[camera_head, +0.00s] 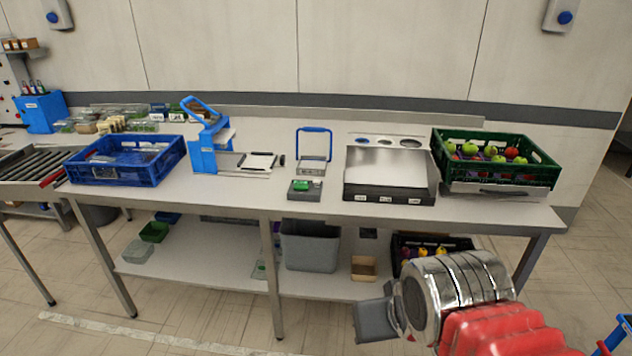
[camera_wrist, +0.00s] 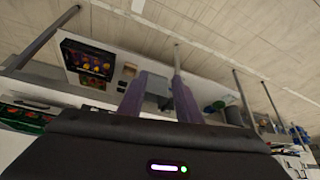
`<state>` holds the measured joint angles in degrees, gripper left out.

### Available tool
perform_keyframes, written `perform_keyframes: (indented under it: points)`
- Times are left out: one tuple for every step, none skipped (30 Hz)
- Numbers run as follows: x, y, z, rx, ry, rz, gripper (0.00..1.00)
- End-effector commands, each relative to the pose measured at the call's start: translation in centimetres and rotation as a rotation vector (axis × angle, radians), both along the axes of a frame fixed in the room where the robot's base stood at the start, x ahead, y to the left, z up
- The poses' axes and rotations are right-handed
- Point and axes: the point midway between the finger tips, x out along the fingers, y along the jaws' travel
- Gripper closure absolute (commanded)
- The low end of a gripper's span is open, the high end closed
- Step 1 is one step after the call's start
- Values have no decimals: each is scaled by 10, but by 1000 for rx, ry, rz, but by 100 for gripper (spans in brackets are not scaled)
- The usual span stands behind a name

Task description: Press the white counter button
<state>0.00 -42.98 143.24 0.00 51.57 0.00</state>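No clearly white button can be made out in either view. A small grey box with a green top (camera_head: 304,188) sits near the counter's front edge, in front of a blue-handled device (camera_head: 314,158); I cannot tell whether it carries a white button. My gripper (camera_head: 374,320) is low in front of the counter at the right, apart from it. In the wrist view, my gripper (camera_wrist: 163,80) has its two fingers spread with an empty gap between them.
The counter (camera_head: 480,210) holds a blue crate (camera_head: 120,175), a blue-framed device (camera_head: 204,150), a black-fronted metal unit (camera_head: 390,190) and a green fruit crate (camera_head: 545,172). A grey bin (camera_head: 310,250) and a dark fruit crate (camera_wrist: 70,48) stand on the lower shelf.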

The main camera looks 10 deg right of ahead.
Motion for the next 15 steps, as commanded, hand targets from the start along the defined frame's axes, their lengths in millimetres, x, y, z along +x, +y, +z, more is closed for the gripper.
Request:
perform_keyframes:
  points:
    - [0, 0, 0, 0, 0, 0, 69]
    - [0, 0, 0, 0, 0, 0, 69]
    - [0, 0, 0, 0, 0, 0, 69]
    - [0, 0, 0, 0, 0, 0, 69]
    - [0, 0, 0, 0, 0, 0, 72]
    - [0, 0, 0, 0, 0, 0, 74]
    - [0, 0, 0, 0, 0, 0, 76]
    - [0, 0, 0, 0, 0, 0, 79]
    - [0, 0, 0, 0, 0, 0, 81]
    - [0, 0, 0, 0, 0, 0, 84]
    - [0, 0, 0, 0, 0, 0, 86]
    - [0, 0, 0, 0, 0, 0, 88]
    - [0, 0, 0, 0, 0, 0, 91]
    - [0, 0, 0, 0, 0, 0, 93]
    - [0, 0, 0, 0, 0, 0, 95]
